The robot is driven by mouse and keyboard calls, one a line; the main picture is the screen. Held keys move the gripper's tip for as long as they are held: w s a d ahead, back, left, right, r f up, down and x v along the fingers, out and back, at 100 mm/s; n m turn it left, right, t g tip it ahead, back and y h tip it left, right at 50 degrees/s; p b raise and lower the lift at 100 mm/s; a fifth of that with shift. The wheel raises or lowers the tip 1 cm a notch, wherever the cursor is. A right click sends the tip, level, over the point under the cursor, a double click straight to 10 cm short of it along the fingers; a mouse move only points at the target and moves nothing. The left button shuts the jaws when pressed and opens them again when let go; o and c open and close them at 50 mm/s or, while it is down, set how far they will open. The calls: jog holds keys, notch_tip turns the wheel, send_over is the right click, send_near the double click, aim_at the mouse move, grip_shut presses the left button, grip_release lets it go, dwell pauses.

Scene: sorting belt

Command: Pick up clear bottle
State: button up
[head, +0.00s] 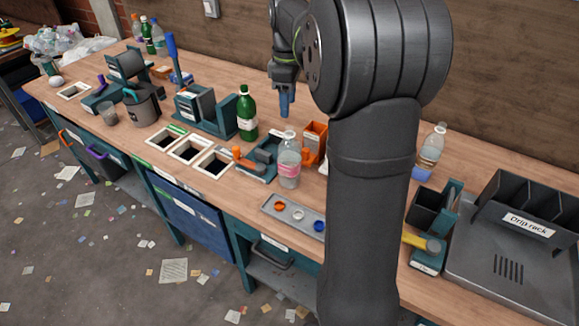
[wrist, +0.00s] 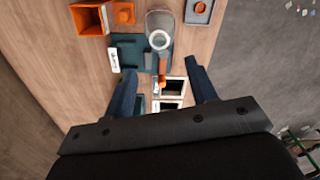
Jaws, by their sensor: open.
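A clear bottle (head: 289,163) with a white cap and a pink label stands upright near the bench's front edge. In the wrist view a clear bottle (wrist: 160,22) shows from above, beyond my fingertips. A second clear bottle (head: 432,146) stands at the right, beside my arm. Another clear bottle (head: 158,38) is among the bottles at the far left end. My gripper (head: 285,113) is above the bench, behind and higher than the pink-labelled bottle, touching nothing visible. In the wrist view its blue fingers (wrist: 163,82) are apart with nothing held between them.
A green bottle (head: 247,115) stands left of the pink-labelled bottle. A teal fixture with an orange lever (head: 245,158) and an orange box (head: 315,138) are close by. A grey tray of caps (head: 293,214) lies in front. A drip rack (head: 515,250) is at the right.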

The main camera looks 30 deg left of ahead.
aim_at(289, 128)
jog(key=f, duration=0.9)
jog(key=shift+d+f, duration=0.2)
jog(key=shift+f, duration=0.15)
grip_shut()
